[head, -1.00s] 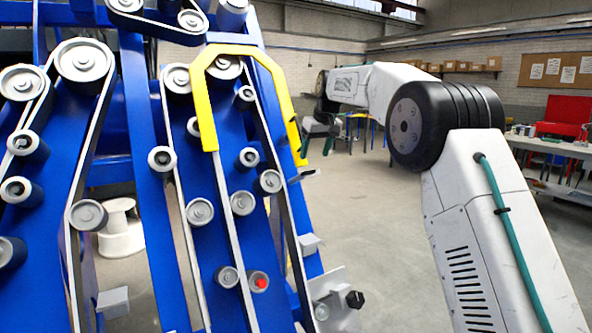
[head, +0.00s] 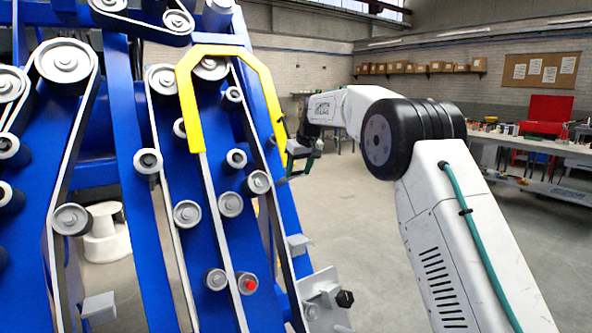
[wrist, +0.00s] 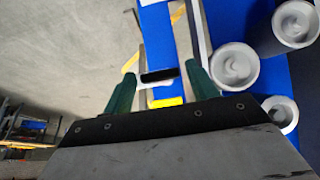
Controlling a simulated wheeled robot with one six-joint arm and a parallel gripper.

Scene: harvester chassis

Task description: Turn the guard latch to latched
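The yellow guard (head: 222,50) arches over the belts and pulleys on the blue chassis. A small latch with a black end (wrist: 159,76) shows in the wrist view, between the two green fingers of my gripper (wrist: 164,72). Narrow gaps seem to separate the fingers from it, so my gripper looks open around the latch end. In the head view my gripper (head: 297,170) is beside the guard's lower right end, small and partly overlapping the latch area. The latch's exact angle cannot be told.
Grey pulleys (wrist: 236,66) stand close to the right finger in the wrist view. A grey bracket with a black knob (head: 345,299) sticks out at the chassis's lower right. The floor (head: 350,230) right of the chassis is clear.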

